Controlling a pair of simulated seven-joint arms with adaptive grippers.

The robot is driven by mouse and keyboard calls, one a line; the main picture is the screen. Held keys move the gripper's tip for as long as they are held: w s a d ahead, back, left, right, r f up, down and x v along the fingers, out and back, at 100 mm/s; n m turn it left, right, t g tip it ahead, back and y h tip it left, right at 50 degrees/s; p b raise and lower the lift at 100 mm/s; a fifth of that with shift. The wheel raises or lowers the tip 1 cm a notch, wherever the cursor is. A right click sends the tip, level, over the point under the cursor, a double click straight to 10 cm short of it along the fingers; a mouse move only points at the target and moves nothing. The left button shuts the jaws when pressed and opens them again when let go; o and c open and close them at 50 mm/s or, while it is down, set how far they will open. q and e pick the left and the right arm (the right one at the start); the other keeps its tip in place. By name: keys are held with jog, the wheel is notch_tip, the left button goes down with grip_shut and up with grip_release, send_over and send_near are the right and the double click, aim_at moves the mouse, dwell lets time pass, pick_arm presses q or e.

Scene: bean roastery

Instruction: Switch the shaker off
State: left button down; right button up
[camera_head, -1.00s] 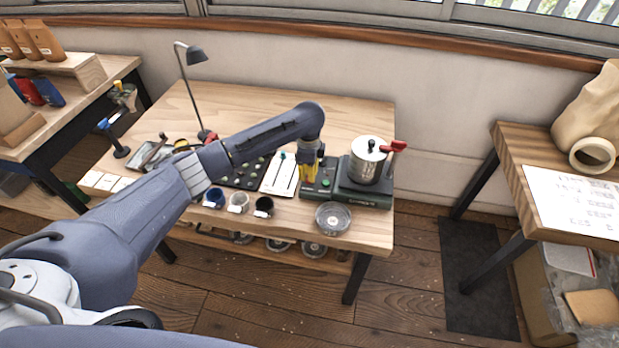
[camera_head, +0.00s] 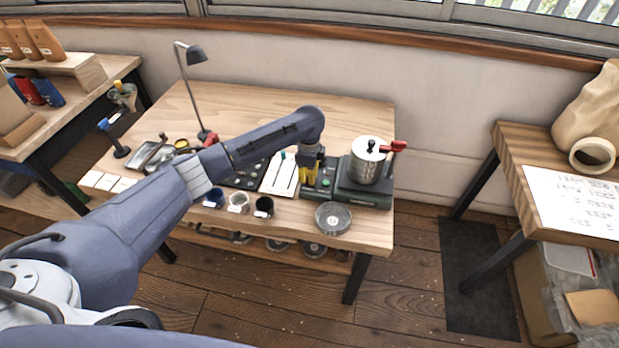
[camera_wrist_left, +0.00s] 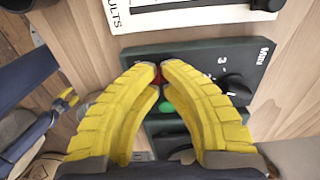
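The shaker (camera_head: 351,195) is a dark green machine at the right end of the workbench, with a lidded metal pot (camera_head: 368,160) on top. My left gripper (camera_head: 313,184) is over the left part of its front. In the left wrist view, the yellow fingertips (camera_wrist_left: 160,72) come nearly together over a red button (camera_wrist_left: 159,77), which they partly hide. I cannot tell whether they touch it. A green button (camera_wrist_left: 166,107) shows between the fingers, and a black dial (camera_wrist_left: 237,88) is to the right.
Several small cups (camera_head: 239,201) stand along the front edge. A white card (camera_head: 278,175) lies left of the gripper, and a lamp (camera_head: 196,54) rises behind. A red handle (camera_head: 397,146) stands right of the pot.

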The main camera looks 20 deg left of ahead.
pick_arm(q)
jog(key=shift+f, duration=0.2)
jog(key=shift+r, duration=3.5)
jog(key=shift+w, duration=0.1)
